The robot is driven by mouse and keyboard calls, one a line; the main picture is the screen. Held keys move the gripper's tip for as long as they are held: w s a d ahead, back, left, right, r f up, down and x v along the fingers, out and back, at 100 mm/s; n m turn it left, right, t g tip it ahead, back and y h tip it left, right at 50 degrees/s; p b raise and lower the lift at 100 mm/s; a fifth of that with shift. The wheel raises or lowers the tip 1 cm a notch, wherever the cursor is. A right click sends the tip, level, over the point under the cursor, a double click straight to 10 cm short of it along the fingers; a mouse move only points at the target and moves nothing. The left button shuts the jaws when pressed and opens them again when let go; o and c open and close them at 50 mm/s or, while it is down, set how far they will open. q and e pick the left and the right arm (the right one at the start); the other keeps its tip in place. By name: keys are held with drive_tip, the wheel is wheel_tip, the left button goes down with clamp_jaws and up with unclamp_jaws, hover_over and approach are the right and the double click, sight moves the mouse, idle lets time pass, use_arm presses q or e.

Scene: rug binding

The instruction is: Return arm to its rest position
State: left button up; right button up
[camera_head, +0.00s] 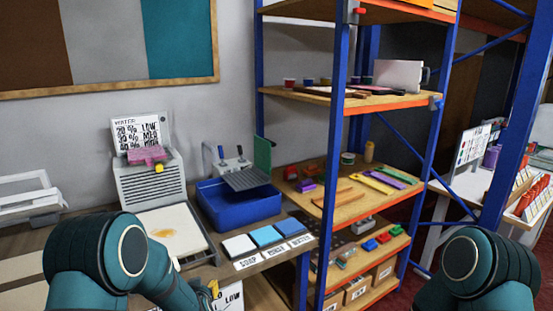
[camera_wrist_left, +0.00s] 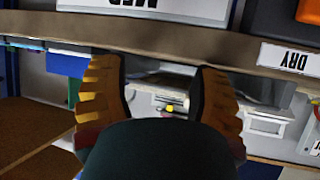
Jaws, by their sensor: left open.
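My left arm (camera_head: 85,258) is teal and black and comes in at the lower left of the head view, bent in front of the bench. Only a small yellow part of my left gripper (camera_head: 213,289) shows there, below the bench's front edge, beside a white sign. In the left wrist view my left gripper (camera_wrist_left: 157,72) has its two ribbed yellow-brown fingers wide apart with nothing between them. My right arm (camera_head: 478,268) shows at the lower right of the head view, and its gripper is out of frame.
The bench holds a white board (camera_head: 170,232) with an orange stain, a blue tub (camera_head: 238,206) and several sponge-like blocks (camera_head: 264,236). A blue-framed shelf (camera_head: 331,190) stands to the right. In the wrist view, the bench edge (camera_wrist_left: 200,52) crosses near the fingertips.

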use_arm(q)
drive_tip(key=s+d+f+g+h, duration=0.2)
drive_tip(key=s+d+f+g, duration=0.1)
drive_tip(key=s, duration=0.7)
drive_tip(key=s+d+f+m+g+h, duration=0.1)
drive_tip(key=s+d+f+g+h, duration=0.2)
drive_tip(key=s, duration=0.8)
drive_tip(key=s+d+f+m+g+h, duration=0.1)
drive_tip(key=s+d+f+g+h, duration=0.1)
drive_tip(key=s+d+f+g, duration=0.2)
drive_tip(key=s+d+f, duration=0.3)
drive_tip(key=s, duration=0.3)
drive_tip(key=shift+s+h, duration=0.3)
